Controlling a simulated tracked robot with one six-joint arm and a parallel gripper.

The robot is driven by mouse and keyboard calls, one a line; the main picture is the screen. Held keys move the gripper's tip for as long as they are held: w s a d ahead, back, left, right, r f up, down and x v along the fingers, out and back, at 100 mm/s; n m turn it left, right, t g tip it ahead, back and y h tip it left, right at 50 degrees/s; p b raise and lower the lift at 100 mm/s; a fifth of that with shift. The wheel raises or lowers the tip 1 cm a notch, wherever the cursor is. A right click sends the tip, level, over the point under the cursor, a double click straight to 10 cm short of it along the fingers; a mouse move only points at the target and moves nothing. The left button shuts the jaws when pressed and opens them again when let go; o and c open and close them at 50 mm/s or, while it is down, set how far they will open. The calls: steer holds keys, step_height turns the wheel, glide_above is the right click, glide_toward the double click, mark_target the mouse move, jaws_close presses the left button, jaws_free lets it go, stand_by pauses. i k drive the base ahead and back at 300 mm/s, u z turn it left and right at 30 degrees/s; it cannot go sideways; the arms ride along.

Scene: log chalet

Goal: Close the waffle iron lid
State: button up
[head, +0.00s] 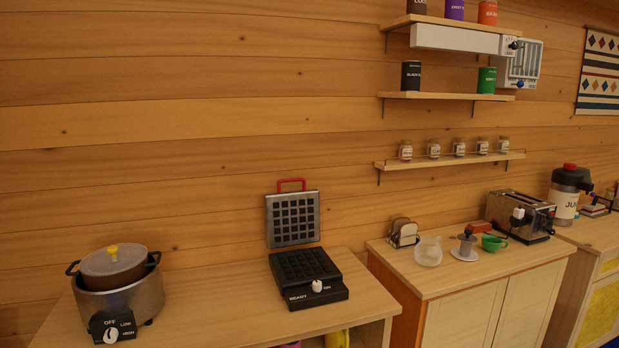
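The waffle iron (308,279) stands on the wooden counter in the middle of the head view. Its dark gridded base lies flat, with a white knob and the word READY on its front. Its lid (293,218) stands open, about upright at the back of the base, with its gridded inner face towards me. A red handle (291,185) is at the top edge of the lid. My gripper is not in the head view.
A slow cooker (119,281) with a lid stands left on the same counter (207,310). A cabinet on the right (433,279) holds a toast rack (404,233), a glass vessel, a green cup and a toaster (519,216). Shelves hang above. Counter beside the waffle iron is clear.

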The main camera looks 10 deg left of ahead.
mark_target(292, 219)
steer(key=u, duration=0.05)
steer(key=i, duration=0.8)
steer(key=u, duration=0.55)
steer(key=i, duration=0.65)
steer(key=u, duration=0.4)
